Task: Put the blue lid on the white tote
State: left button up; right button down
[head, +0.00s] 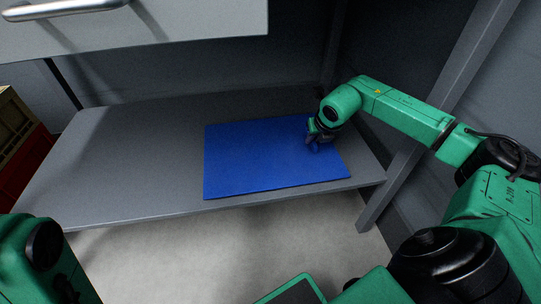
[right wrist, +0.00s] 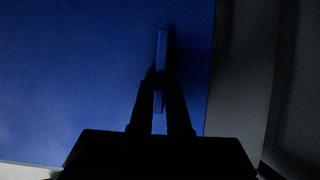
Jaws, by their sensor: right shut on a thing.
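The blue lid (head: 262,163) lies flat on the grey lower shelf (head: 125,165), right of its middle. A thin upright blue handle (right wrist: 162,50) on the lid shows in the right wrist view, where the lid (right wrist: 75,80) fills the left and middle. My right gripper (head: 316,143) is over the right part of the lid. In the right wrist view its fingers (right wrist: 160,95) are shut on the handle. My left gripper is not in view; only part of my left arm shows at the lower left. No white tote can be made out.
A white drawer front with a metal handle (head: 75,8) overhangs the shelf at the upper left. Grey posts (head: 398,180) stand at the right. Red and tan crates (head: 22,140) are at the left edge. The shelf's left half is bare.

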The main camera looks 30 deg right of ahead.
jog(key=shift+r, duration=0.15)
jog(key=shift+r, duration=0.2)
jog(key=shift+r+p, duration=1.85)
jog(key=shift+r, duration=0.4)
jog(key=shift+f, duration=0.1)
